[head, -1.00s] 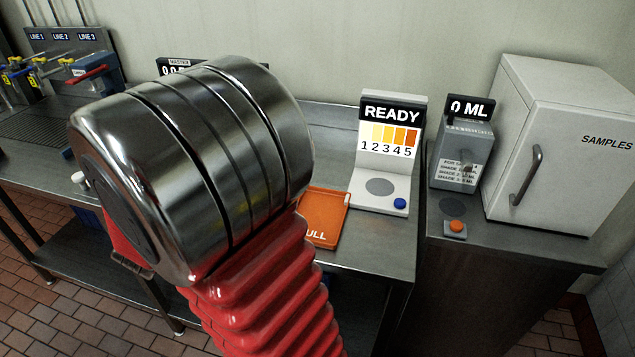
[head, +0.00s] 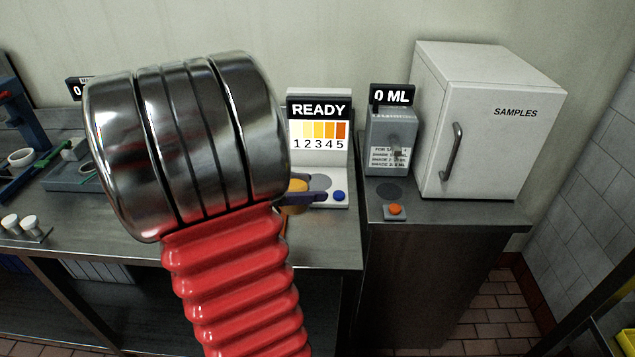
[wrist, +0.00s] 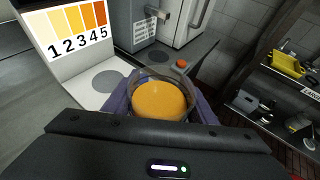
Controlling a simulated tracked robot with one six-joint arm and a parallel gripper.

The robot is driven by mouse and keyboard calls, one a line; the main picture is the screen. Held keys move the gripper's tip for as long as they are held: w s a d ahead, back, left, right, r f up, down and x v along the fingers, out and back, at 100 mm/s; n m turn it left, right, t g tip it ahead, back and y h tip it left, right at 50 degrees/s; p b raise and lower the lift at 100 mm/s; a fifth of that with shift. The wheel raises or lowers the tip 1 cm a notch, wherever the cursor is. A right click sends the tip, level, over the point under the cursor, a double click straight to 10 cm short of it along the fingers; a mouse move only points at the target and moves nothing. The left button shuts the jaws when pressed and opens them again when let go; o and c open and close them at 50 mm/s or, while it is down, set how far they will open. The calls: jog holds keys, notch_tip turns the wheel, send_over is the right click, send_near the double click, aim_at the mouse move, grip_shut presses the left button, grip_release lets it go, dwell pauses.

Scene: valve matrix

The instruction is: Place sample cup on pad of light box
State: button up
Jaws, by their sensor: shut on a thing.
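The sample cup (wrist: 160,100) is a clear cup with orange-yellow contents; in the head view it shows partly (head: 297,186) beside my arm's metal joint. My gripper (wrist: 158,104) is shut on the cup, its purple fingers on either side; in the head view one finger (head: 312,196) shows. The light box (head: 318,140) reads READY above a yellow-to-orange scale marked 1 to 5. Its round grey pad (wrist: 108,81) is bare in the wrist view, to the left of and beyond the cup. The cup is apart from the pad. My arm hides much of the bench in the head view.
A blue button (head: 339,196) sits at the light box's front right. A grey dispenser (head: 391,140) reading 0 ML, an orange button (head: 395,210) and a white SAMPLES cabinet (head: 485,125) stand on the right counter.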

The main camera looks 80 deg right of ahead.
jog(key=s, duration=0.1)
jog(key=s+m+g+y, duration=0.1)
jog(key=s, duration=0.1)
jog(key=s+m+y, duration=0.1)
jog(key=s, duration=0.1)
jog(key=shift+s+a+g, duration=0.25)
jog(key=shift+a+g, duration=0.15)
jog(key=shift+w+d+f, duration=0.55)
jog(key=shift+w+d, duration=0.2)
jog(key=shift+d, duration=2.45)
jog(key=shift+w+d+f, duration=0.5)
jog(key=shift+w+d, duration=0.2)
jog(key=shift+d, duration=2.45)
jog(key=shift+w+d+f, duration=0.55)
jog(key=shift+w+d, duration=0.2)
jog(key=shift+d, duration=2.45)
notch_tip(320, 180, down, 3)
jog(key=shift+r, duration=0.1)
jog(key=shift+d+f, duration=0.2)
jog(key=shift+f, duration=0.35)
jog(key=shift+f, duration=0.15)
